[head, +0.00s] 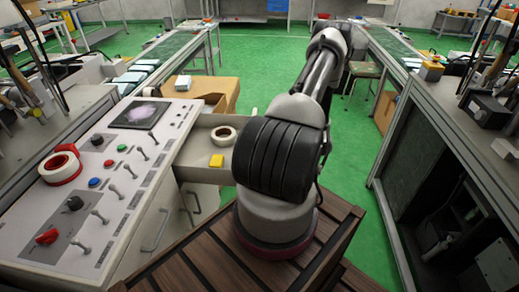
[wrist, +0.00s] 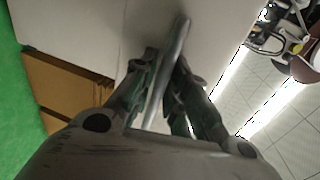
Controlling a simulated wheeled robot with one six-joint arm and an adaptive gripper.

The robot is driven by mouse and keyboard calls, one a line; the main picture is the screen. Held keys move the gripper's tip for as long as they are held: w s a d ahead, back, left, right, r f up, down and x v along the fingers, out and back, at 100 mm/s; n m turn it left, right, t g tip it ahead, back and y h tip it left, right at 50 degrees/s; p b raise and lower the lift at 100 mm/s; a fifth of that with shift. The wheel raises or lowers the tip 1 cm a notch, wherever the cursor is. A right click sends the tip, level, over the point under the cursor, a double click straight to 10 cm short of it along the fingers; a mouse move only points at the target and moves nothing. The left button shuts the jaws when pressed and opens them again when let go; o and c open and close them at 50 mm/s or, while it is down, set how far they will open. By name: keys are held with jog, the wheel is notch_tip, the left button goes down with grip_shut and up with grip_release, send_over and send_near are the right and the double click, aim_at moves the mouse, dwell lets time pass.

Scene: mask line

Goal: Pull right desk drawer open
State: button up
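The desk (head: 125,185) stands on the left in the head view, with a control panel on top. The handle runs between the two fingers. My gripper is hidden behind my arm in the head view.
A cardboard box (head: 213,90) stands beyond the drawer; cardboard also shows in the wrist view (wrist: 65,88). Lower handles (head: 190,208) are on the desk's side. Green floor (head: 345,185) is clear to the right, up to a dark-sided bench (head: 430,160).

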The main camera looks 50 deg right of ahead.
jog(key=v, duration=1.2)
dwell(0.6)
